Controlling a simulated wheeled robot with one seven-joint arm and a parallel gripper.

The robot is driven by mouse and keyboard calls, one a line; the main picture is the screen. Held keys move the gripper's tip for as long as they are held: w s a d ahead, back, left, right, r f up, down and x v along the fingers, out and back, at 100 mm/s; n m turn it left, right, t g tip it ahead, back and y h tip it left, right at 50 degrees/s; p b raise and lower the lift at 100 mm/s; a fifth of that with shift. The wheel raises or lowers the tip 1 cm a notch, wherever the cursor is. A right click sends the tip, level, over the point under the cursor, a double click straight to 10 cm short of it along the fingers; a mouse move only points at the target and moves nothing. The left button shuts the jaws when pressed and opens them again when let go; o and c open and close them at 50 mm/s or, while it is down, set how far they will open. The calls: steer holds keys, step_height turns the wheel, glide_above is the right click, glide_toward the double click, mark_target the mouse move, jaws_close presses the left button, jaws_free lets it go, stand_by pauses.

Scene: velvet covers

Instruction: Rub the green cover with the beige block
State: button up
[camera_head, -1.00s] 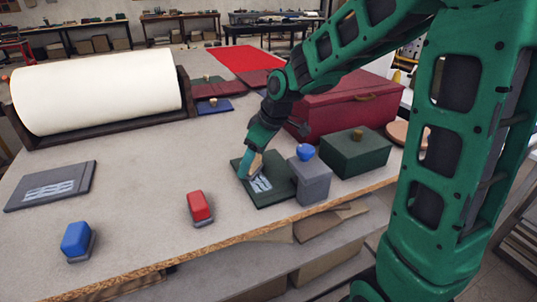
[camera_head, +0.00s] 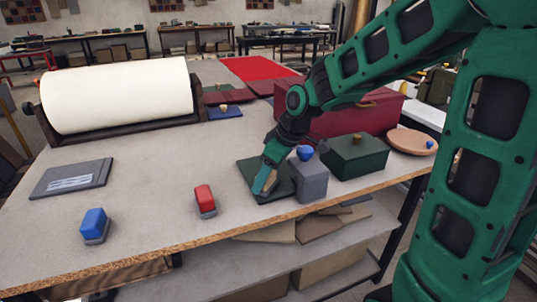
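The green cover (camera_head: 278,192) lies flat near the table's front edge, right of centre. My gripper (camera_head: 266,182) points down over its left part. The beige block (camera_head: 264,187) is between the fingers, low at the cover's surface; whether it touches the cover is hard to tell. My gripper is shut on the block. The pale markings seen on the cover earlier do not show now; my gripper hides part of the cover.
A grey box with a blue knob (camera_head: 310,180) stands close to the cover's right side. A dark green box (camera_head: 355,157) and a red chest (camera_head: 340,112) are behind. A red block (camera_head: 204,200), a blue block (camera_head: 94,225) and a grey cover (camera_head: 71,177) lie left.

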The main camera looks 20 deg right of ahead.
steer(key=r, duration=0.7)
steer(key=shift+w+d, duration=0.2)
steer(key=shift+r, duration=0.45)
steer(key=shift+s, duration=0.1)
